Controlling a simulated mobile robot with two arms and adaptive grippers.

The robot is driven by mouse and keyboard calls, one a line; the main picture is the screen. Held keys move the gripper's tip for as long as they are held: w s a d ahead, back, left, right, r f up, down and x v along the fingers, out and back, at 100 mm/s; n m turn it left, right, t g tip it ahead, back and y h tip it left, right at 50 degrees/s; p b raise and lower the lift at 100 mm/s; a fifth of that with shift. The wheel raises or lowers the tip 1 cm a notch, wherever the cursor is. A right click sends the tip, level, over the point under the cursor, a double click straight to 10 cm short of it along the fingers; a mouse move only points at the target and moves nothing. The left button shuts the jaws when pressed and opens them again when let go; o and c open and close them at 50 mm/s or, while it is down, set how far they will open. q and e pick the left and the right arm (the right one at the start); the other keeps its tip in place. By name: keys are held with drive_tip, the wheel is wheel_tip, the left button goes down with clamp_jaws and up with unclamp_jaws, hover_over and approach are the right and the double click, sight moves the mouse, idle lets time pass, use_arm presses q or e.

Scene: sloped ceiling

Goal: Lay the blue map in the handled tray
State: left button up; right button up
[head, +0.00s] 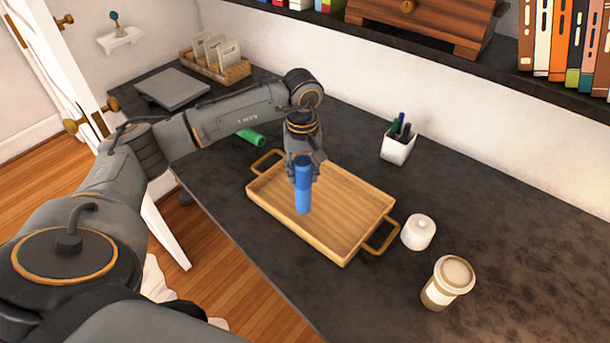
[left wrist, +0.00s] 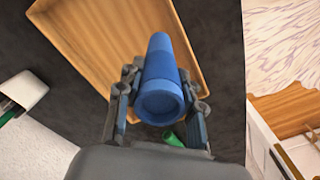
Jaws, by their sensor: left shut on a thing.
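A rolled blue map (head: 303,198) is held in my left gripper (head: 302,172), over the handled tray (head: 350,252). The map hangs roughly upright in the head view. In the left wrist view the blue map (left wrist: 162,85) sits between the two fingers of the left gripper (left wrist: 158,92), which are shut on it. The wooden tray (left wrist: 100,40) lies below it. The tray has a gold handle at each end and looks empty. I cannot tell whether the map's lower end touches the tray floor. My right gripper is not in view.
A green roll (head: 250,137) lies behind the tray. A white pen cup (head: 397,146), a white lidded jar (head: 418,232) and a coffee cup (head: 447,282) stand to the right. A laptop (head: 172,88) and a card holder (head: 222,68) are at the far left.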

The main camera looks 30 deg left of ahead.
use_arm(q)
drive_tip(key=shift+w+a+f, duration=0.1)
drive_tip(key=shift+w+f, duration=0.35)
drive_tip(key=shift+f, duration=0.1)
wheel_tip(320, 180, down, 2)
drive_tip(key=shift+f+p, duration=0.1)
drive_tip(key=shift+p, duration=0.95)
drive_tip(key=shift+f, duration=0.65)
drive_tip(key=o, duration=1.1)
drive_tip(key=shift+o, duration=0.2)
